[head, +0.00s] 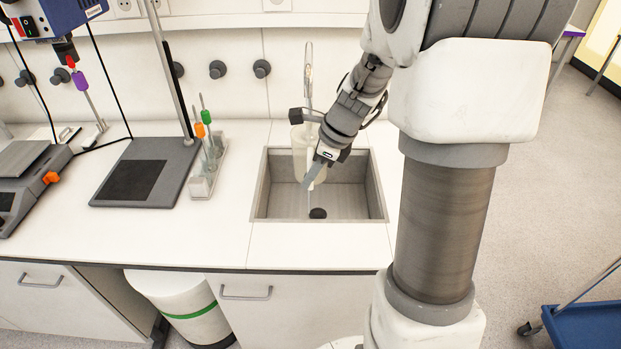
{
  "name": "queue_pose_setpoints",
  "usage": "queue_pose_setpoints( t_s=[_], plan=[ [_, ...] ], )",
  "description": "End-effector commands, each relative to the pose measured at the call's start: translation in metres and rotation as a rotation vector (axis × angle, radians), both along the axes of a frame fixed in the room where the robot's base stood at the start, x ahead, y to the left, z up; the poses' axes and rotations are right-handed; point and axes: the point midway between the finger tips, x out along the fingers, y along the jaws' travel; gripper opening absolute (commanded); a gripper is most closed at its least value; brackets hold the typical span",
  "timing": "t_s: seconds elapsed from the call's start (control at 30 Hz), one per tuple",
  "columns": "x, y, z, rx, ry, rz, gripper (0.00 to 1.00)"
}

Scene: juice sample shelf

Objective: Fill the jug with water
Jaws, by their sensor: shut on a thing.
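The jug (299,143) is a pale, translucent, cream-coloured vessel at the back of the sink, under the tap. My gripper (318,168) reaches down from the upper right and is shut on the jug, at its right side. The gripper covers part of the jug, so the exact grip point and the inside are hidden. The tap (308,62) is a slim, upright, shiny spout behind the sink. I cannot tell whether water is running or whether the jug holds any. The grey sink (347,203) has a dark drain (318,213) in its floor.
Left of the sink stand a rack of pipettes (203,184) and a stand with a dark base (145,172). A scale (28,170) is at far left. Dark wall knobs (262,68) sit behind. The white counter (235,230) is clear in front. A blue cart (590,325) is at lower right.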

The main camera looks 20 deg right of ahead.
Motion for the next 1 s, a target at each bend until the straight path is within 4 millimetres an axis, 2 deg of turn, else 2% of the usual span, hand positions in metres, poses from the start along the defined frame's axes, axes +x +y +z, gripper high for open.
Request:
queue_pose_setpoints(
  t_s=[0.47,1.0],
  plan=[
    [0.003,-0.001,0.001,0.0,0.0,0.0,0.0],
    [0.079,-0.026,0.003,0.0,0.0,0.0,0.0]
  ],
)
